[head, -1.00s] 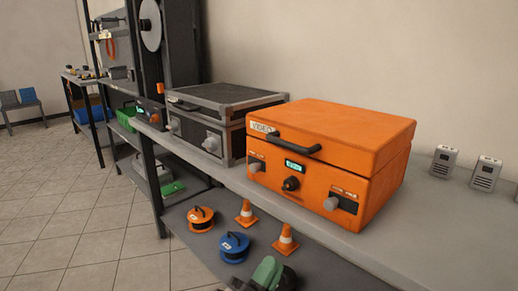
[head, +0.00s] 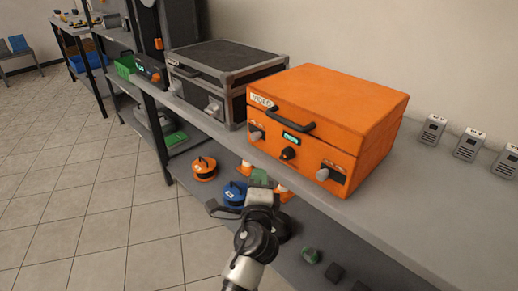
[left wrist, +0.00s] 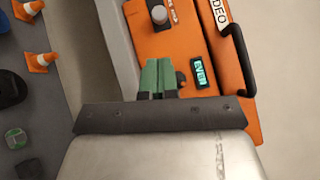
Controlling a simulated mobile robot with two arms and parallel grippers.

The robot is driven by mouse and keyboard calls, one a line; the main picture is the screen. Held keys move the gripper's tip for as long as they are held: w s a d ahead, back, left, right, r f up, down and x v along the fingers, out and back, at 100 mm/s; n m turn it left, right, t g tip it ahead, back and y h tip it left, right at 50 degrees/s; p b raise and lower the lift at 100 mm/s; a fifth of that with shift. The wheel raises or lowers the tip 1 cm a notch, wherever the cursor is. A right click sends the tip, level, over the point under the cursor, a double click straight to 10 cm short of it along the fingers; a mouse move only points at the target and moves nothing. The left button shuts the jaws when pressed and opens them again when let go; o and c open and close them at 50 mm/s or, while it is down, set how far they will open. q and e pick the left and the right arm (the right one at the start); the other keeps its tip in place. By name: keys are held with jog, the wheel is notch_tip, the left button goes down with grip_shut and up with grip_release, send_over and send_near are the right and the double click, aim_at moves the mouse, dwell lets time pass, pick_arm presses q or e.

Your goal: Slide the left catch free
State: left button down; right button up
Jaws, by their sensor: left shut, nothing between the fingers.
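The orange case (head: 318,112) labelled VIDEO stands on the grey bench top with its lid down. Its left catch (head: 257,135) is a grey knob on a dark slot below the label; it shows at the top of the left wrist view (left wrist: 158,14). The right catch (head: 323,174) is a similar knob at the front's other end. My left gripper (head: 259,177) is shut and empty, low before the case front. In the left wrist view its green fingertips (left wrist: 157,64) point toward the case, apart from the left catch and beside the black dial (left wrist: 180,78). My right gripper is not in view.
A black handle (head: 283,116) sticks out from the case front. A grey-edged dark case (head: 212,75) stands close on its left. The lower shelf holds an orange reel (head: 204,168) and cones. The floor at left is clear.

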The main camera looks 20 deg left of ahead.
pick_arm(q)
send_near(260, 138)
jog(key=x, duration=0.5)
jog(key=shift+w+a, duration=0.25)
jog(key=shift+w, duration=0.35)
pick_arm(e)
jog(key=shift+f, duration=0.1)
pick_arm(q)
jog(key=shift+a+r, duration=0.1)
jog(key=a, duration=0.1)
jog(key=w+a, duration=0.1)
jog(key=a, duration=0.1)
jog(key=shift+w, duration=0.35)
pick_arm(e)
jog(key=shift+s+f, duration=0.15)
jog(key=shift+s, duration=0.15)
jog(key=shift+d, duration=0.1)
